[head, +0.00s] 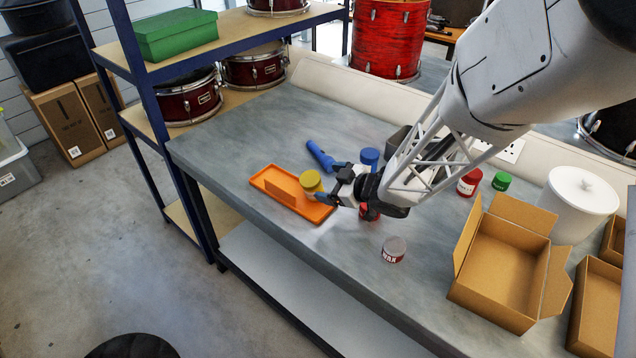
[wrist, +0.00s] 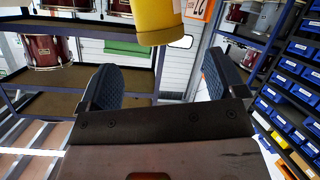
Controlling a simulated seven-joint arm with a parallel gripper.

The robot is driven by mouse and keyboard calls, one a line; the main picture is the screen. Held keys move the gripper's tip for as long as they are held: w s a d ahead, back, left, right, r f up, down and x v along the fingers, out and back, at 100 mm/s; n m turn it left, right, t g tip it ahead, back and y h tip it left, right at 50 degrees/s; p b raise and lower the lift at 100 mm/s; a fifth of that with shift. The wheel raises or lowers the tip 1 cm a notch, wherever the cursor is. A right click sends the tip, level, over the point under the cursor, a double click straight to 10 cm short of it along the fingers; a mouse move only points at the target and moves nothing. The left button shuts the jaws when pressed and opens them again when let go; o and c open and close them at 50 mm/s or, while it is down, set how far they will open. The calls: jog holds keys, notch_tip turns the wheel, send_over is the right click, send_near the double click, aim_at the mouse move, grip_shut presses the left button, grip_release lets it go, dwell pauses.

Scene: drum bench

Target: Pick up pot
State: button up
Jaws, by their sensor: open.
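In the head view several small pots stand on the bench. A pot with a yellow top (head: 311,181) is at the orange tray, just left of my gripper (head: 334,184). A yellow cylinder (wrist: 160,22) also shows at the top of the wrist view, cut off by the frame edge. My gripper (wrist: 158,82) is open, its two dark blue fingers spread with nothing between them; the yellow cylinder is ahead of them. A blue pot (head: 369,157) stands behind the gripper. A red pot (head: 367,213) is partly hidden under it. A pot marked WAX (head: 394,250) stands nearer the front edge.
An orange tray (head: 264,181) lies near the bench's left end, with a blue tool (head: 318,154) behind it. A red pot (head: 469,182), a green pot (head: 501,181), an open cardboard box (head: 497,278) and a white lidded canister (head: 578,205) stand right. Bench front-centre is clear.

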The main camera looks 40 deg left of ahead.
aim_at(315, 180)
jog(key=shift+a, duration=0.1)
jog(key=shift+x, duration=1.2)
jog(key=shift+a, duration=0.15)
jog(key=shift+x, duration=2.45)
jog(key=shift+s+f, duration=0.1)
jog(key=c, duration=1.1)
jog(key=shift+c, duration=0.2)
